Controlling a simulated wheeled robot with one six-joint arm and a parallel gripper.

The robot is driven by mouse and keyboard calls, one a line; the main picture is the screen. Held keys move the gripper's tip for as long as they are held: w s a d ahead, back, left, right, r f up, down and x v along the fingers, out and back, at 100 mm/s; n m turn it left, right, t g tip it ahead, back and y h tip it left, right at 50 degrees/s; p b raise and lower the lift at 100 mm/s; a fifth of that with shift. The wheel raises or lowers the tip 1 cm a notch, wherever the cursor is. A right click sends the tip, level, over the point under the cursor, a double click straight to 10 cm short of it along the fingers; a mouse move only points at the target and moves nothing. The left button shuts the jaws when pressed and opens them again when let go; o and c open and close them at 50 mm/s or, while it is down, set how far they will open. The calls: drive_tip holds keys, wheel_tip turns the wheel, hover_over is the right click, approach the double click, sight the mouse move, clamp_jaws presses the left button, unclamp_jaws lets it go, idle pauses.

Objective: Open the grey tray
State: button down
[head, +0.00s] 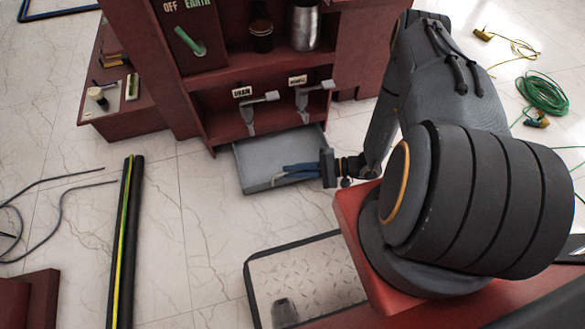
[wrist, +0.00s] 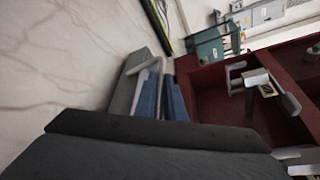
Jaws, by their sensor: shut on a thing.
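The grey tray (head: 262,160) sticks out of the bottom of the dark red cabinet, with part of its inside showing in the head view. My gripper (head: 280,176) is at the tray's front, its blue fingers shut on the tray handle. In the wrist view the tray's grey front (wrist: 125,88) stands beside the blue fingers (wrist: 160,97). The pale handle (wrist: 147,72) shows by the fingertips there. The exact grip is partly hidden by the fingers.
Two lever handles (head: 262,98) with labels stand on the cabinet shelf above the tray. A black tube with yellow-green stripe (head: 124,240) lies on the left floor. A green cable coil (head: 543,95) lies at right. The marble floor before the tray is clear.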

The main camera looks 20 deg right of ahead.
drive_tip(key=c, duration=1.8)
unclamp_jaws()
drive_tip(key=shift+c, duration=0.2)
drive_tip(key=p+v, duration=0.1)
drive_tip(key=v, duration=0.6)
drive_tip(key=shift+d+p, duration=0.35)
drive_tip(key=shift+d, duration=0.05)
drive_tip(key=shift+s+r, duration=0.1)
drive_tip(key=shift+s, duration=0.05)
